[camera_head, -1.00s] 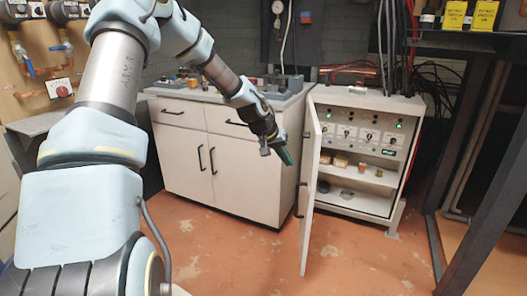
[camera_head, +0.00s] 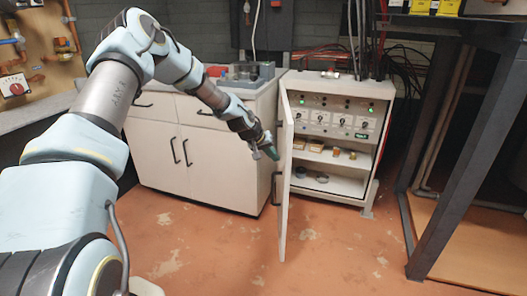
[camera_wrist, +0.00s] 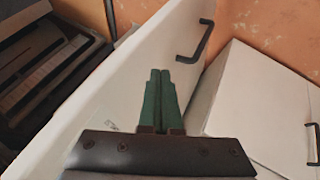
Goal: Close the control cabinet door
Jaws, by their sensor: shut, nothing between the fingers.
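The control cabinet (camera_head: 345,125) stands right of centre in the head view, with its control panel and inner shelves showing. Its white door (camera_head: 284,185) stands wide open, swung out towards me on its left side. A dark handle (camera_head: 277,188) is on the door's outer face, and the handle also shows in the wrist view (camera_wrist: 197,42). My gripper (camera_head: 272,153) is just left of the door, on its outer side. In the wrist view its green fingers (camera_wrist: 161,82) are together and empty, in front of the white door face (camera_wrist: 115,98). I cannot tell whether they touch it.
A white base cabinet (camera_head: 205,150) with a worktop stands left of the door. A dark metal frame (camera_head: 465,150) stands at the right. The orange floor (camera_head: 330,245) in front of the cabinet is clear.

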